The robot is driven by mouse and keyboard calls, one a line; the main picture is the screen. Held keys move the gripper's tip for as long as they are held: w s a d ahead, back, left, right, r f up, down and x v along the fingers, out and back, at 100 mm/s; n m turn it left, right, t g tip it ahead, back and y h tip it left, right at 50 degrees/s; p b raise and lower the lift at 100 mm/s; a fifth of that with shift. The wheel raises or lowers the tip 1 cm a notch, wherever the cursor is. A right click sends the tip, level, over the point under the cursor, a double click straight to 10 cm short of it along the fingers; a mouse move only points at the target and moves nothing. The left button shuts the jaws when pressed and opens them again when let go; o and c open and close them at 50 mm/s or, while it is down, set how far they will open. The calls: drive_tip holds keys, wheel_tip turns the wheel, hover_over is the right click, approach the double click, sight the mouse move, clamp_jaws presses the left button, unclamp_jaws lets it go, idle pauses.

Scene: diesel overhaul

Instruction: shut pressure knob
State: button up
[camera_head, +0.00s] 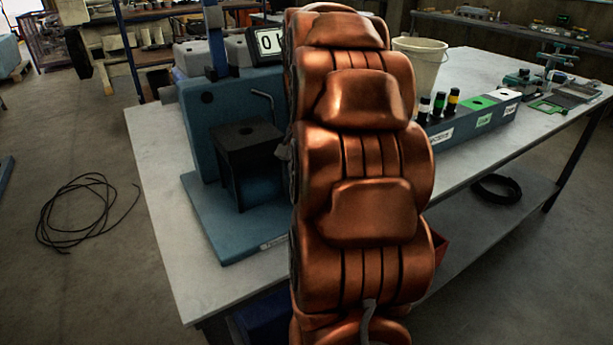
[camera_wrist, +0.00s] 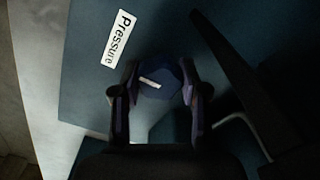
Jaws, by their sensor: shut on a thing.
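The pressure knob (camera_wrist: 157,81) is a dark, faceted knob with a white pointer mark that lies tilted across its top in the wrist view. It sits between the two fingers of my gripper (camera_wrist: 158,97), which are shut on its sides. A white label reading "Pressure" (camera_wrist: 118,38) is on the blue panel beside the knob. In the head view the blue test machine (camera_head: 205,130) stands on the table. My copper-coloured arm covers part of the machine there, and the knob and my gripper are hidden.
The white table (camera_head: 165,235) carries a digital display (camera_head: 270,42), a white bucket (camera_head: 420,65) and a blue-grey block with labelled green and white tops (camera_head: 475,118). A thin bent lever (camera_head: 264,97) stands on the machine. A coiled cable (camera_head: 85,215) lies on the floor at left.

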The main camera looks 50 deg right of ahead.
drive_tip(key=o, duration=1.1)
drive_tip(key=shift+r, duration=0.1)
drive_tip(key=shift+r, duration=5.9)
